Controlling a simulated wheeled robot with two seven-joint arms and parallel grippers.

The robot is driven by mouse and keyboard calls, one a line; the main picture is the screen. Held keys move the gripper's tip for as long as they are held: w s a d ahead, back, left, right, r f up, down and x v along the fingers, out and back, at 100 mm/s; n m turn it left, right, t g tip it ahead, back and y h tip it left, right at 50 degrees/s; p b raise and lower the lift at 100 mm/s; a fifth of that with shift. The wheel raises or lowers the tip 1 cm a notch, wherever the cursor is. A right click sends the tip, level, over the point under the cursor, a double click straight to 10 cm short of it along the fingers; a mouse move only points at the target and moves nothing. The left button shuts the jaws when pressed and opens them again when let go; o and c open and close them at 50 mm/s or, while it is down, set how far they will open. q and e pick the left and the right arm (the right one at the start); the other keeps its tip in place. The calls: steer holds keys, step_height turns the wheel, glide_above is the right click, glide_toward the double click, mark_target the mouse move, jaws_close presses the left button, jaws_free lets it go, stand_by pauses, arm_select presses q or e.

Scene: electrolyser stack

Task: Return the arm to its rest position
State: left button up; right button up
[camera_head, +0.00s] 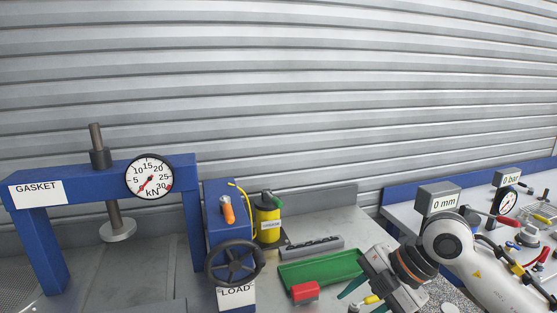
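My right arm comes in from the lower right. Its gripper (366,298) points down and left over the table, beside the right end of the green tray (322,268). Its two teal fingers stand apart. A small yellow piece with a grey tip (371,300) shows between them at the bottom edge; I cannot tell whether it touches a finger or lies behind them. My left arm and gripper are not in view.
A blue press frame marked GASKET (120,174) with a dial (149,177) stands left. A LOAD handwheel (234,263), a yellow canister (267,222), a grey bar (312,247) and a red block (305,291) are mid-table. A 0 mm display box (437,200) stands behind my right arm.

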steer(key=s+a+r+t+y, duration=0.4)
steer(key=a+r+y, duration=0.65)
steer(key=y, duration=0.35)
steer(key=w+d+f+m+t+h, duration=0.1)
steer(key=w+d+m+t+h, duration=0.1)
steer(key=d+m+t+h, duration=0.35)
steer(key=w+d+m+t+h, duration=0.2)
steer(key=m+t, duration=0.7)
steer(key=d+f+m+g+h, duration=0.2)
steer(key=d+f+m+h, duration=0.7)
steer(key=f+h, duration=0.4)
steer(key=s+f+g, duration=1.5)
steer(key=s+f, duration=0.7)
steer(key=s, duration=0.1)
step_height(320, 180, down, 32)
steer(key=s+b, duration=0.1)
steer(key=b, duration=0.5)
arm_select(q)
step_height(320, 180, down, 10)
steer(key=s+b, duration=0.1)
steer(key=b, duration=0.3)
arm_select(e)
steer(key=s+d+f+g, duration=0.2)
steer(key=s+d+f, duration=0.1)
steer(key=s+f, duration=1.3)
step_height(320, 180, down, 3)
steer(key=shift+s+d+f, duration=0.1)
steer(key=shift+s+d, duration=0.05)
steer(key=shift+d, duration=0.05)
